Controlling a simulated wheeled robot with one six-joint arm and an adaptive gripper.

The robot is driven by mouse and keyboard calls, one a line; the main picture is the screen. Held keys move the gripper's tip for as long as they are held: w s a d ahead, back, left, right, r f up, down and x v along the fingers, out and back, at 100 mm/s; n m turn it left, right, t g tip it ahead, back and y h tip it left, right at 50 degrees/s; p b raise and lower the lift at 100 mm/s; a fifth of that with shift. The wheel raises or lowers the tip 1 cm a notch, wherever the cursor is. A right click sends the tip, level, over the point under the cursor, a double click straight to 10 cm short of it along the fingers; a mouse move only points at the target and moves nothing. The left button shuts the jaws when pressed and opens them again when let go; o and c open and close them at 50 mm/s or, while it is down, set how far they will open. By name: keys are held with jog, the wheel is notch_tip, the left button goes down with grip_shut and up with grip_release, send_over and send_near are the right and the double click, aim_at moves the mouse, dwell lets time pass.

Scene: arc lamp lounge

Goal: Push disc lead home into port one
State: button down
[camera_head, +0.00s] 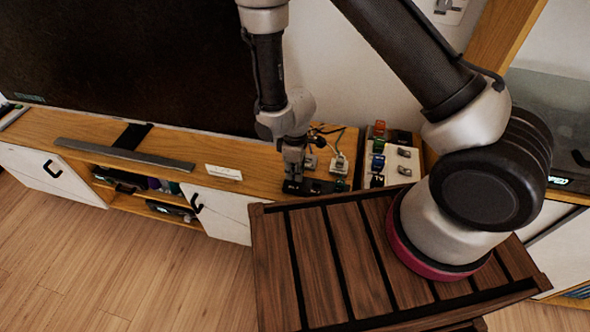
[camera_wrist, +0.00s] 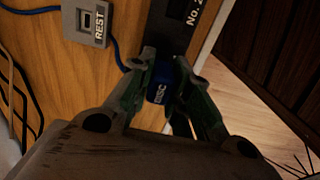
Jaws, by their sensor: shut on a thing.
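My gripper (camera_wrist: 162,65) is shut on a blue plug with white lettering, the disc lead (camera_wrist: 160,84). In the wrist view a blue cable runs up and left from near the plug. The plug's front end is at the edge of a black strip (camera_wrist: 176,30) with a white "No. 2" label; port one cannot be made out behind the fingers. In the head view my gripper (camera_head: 293,170) points down at the left end of the black port block (camera_head: 322,186). Whether the plug is fully seated cannot be told.
A grey holder marked REST (camera_wrist: 86,22) stands left of the plug. A pale panel with coloured blocks (camera_head: 378,152) stands right of the port block. A white labelled card (camera_head: 223,172) lies to the left on the wooden cabinet. A slatted dark wood table (camera_head: 335,262) is in front.

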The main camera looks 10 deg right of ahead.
jog(key=shift+f, duration=1.65)
jog(key=c, duration=1.3)
grip_release()
jog(key=shift+o, duration=0.2)
notch_tip(320, 180, up, 12)
jog(key=shift+r, duration=0.1)
